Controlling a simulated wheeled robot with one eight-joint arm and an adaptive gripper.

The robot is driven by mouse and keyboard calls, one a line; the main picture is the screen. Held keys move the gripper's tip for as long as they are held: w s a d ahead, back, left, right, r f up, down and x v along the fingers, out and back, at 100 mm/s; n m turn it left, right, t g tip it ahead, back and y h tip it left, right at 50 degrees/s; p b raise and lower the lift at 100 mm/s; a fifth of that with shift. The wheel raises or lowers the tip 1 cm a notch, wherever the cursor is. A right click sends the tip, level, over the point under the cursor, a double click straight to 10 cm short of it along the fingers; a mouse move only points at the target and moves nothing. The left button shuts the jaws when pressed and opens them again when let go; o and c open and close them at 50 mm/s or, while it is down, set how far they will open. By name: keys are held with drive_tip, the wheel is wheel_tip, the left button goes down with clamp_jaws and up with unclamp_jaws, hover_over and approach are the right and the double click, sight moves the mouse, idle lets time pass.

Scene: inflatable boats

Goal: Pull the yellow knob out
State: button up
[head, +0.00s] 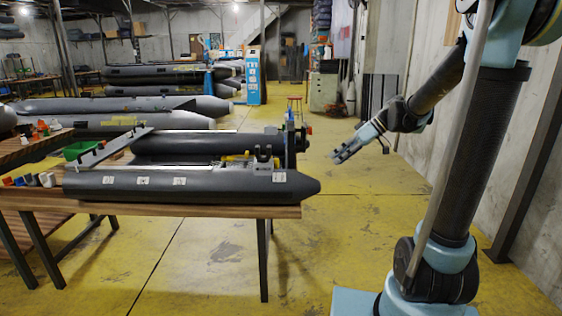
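A small yellow part (236,158) shows inside the grey inflatable boat (120,186), near its right end. It is too small to tell its exact shape or whether it is the knob. Black parts beside it partly hide it. My gripper (338,156) hangs in the air to the right of the boat's right end, pointing left and slightly down. It is apart from the boat and the yellow part. Nothing shows between its fingers, but the gap between them is too small to read.
The boat rests on a wooden table (285,212). A green bin (80,150) and small coloured items lie at the left. An upright grey-blue part (290,140) stands at the boat's right end. More boats (120,105) lie behind. The yellow floor right of the table is clear.

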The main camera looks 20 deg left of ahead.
drive_tip(key=w+a+n+g+y, duration=0.2)
drive_tip(key=w+a+n+y, duration=0.2)
drive_tip(key=w+a+n, duration=0.45)
drive_tip(key=shift+m, duration=0.85)
drive_tip(key=x, duration=0.5)
drive_tip(key=w+x, duration=0.1)
drive_tip(key=x, duration=0.5)
drive_tip(key=w+x, duration=0.1)
drive_tip(key=x, duration=0.4)
drive_tip(key=shift+a+f, duration=0.25)
drive_tip(key=shift+a, duration=0.35)
clamp_jaws()
